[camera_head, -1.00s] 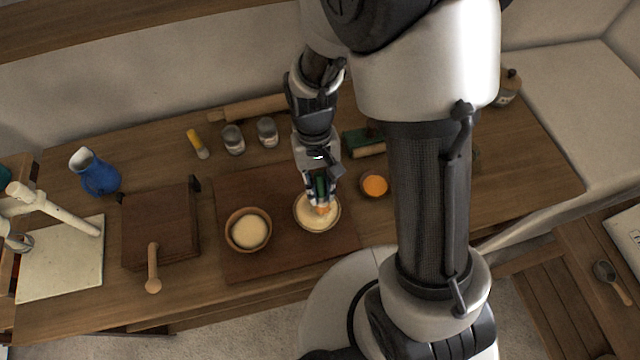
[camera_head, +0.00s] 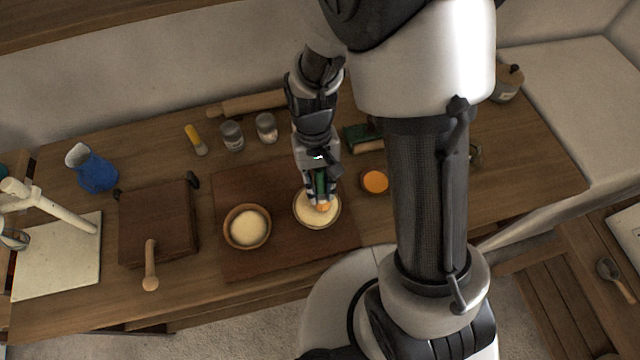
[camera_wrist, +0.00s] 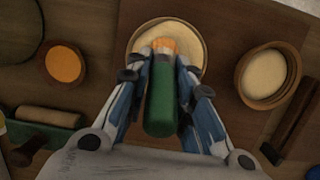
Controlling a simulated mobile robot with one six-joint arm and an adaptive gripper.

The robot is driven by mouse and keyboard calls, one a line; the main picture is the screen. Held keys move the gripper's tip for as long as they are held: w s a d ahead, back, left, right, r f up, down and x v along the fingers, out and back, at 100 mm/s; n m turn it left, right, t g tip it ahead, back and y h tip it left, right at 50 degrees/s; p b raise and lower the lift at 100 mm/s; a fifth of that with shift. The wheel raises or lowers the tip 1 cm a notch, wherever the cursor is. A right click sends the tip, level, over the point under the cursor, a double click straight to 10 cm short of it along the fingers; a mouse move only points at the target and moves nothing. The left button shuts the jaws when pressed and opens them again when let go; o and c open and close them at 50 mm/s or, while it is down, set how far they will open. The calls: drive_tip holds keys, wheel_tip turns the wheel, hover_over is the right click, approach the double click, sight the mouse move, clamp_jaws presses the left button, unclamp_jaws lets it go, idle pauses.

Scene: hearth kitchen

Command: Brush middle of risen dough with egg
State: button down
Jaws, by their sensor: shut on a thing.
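My gripper (camera_head: 319,196) is shut on a brush with a green handle (camera_wrist: 160,105) and an orange tip. It holds the brush over the right-hand bowl of pale dough (camera_head: 309,215). The orange brush tip (camera_wrist: 165,45) overlaps the dough in both views; I cannot tell how firmly it touches. A second bowl of dough (camera_head: 245,229) sits to the left on the same dark board. A small bowl of orange egg (camera_head: 375,181) stands to the right of the board. The egg also shows at the left in the wrist view (camera_wrist: 64,64).
A dark board (camera_head: 285,258) lies under both dough bowls. Two jars (camera_head: 231,136), a rolling pin (camera_head: 250,106) and a yellow-handled tool (camera_head: 195,139) lie behind. A blue jug (camera_head: 92,170) and a wooden box (camera_head: 158,225) stand left. A green item (camera_head: 358,138) lies behind the egg.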

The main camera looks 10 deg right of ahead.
drive_tip(key=shift+w+p, duration=0.45)
drive_tip(key=shift+w, duration=1.15)
drive_tip(key=shift+s, duration=1.7)
drive_tip(key=shift+w+r+p, duration=0.1)
drive_tip(key=shift+w+p, duration=0.3)
drive_tip(key=shift+w, duration=1.3)
